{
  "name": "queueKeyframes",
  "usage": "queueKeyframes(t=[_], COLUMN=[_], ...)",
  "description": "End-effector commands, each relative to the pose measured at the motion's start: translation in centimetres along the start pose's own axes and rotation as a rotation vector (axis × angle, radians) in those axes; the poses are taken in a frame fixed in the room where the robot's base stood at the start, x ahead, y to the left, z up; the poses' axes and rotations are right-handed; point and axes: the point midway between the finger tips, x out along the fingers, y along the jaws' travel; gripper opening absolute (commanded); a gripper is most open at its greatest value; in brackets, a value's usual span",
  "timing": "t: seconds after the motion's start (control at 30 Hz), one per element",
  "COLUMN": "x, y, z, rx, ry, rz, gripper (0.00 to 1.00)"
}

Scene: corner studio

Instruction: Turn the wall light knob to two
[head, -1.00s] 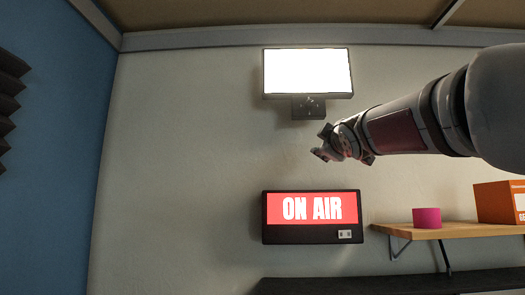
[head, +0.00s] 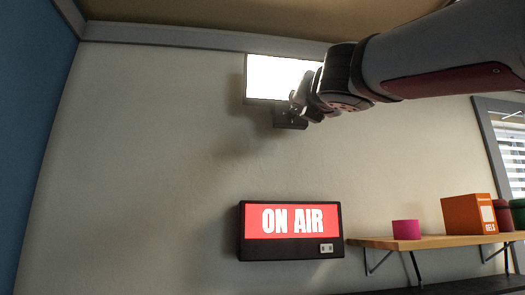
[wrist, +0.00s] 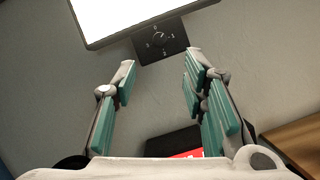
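The wall light (head: 270,78) is a bright white panel high on the wall. Its small black control plate (head: 289,120) hangs just below it, partly hidden by my gripper (head: 296,104) in the head view. In the wrist view the plate (wrist: 176,47) carries a small round knob (wrist: 158,39) with small marks around it, too small to read surely. I cannot tell where the knob points. My gripper (wrist: 160,64) is open and empty, its teal-padded fingers pointing at the plate. The knob lies beyond the fingertips, roughly between them, not visibly touched.
A lit ON AIR sign (head: 291,229) is on the wall below. A window (head: 511,150) is at the far right. The wall left of the light is clear.

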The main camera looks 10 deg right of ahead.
Motion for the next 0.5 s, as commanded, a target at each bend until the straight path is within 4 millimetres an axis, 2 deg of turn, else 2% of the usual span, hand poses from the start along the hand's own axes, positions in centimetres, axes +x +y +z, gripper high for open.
queueKeyframes(t=[0.5], x=[7.4], y=[0.1], z=[0.1], rx=[0.003], ry=[0.003], rz=[-0.001], gripper=[0.39])
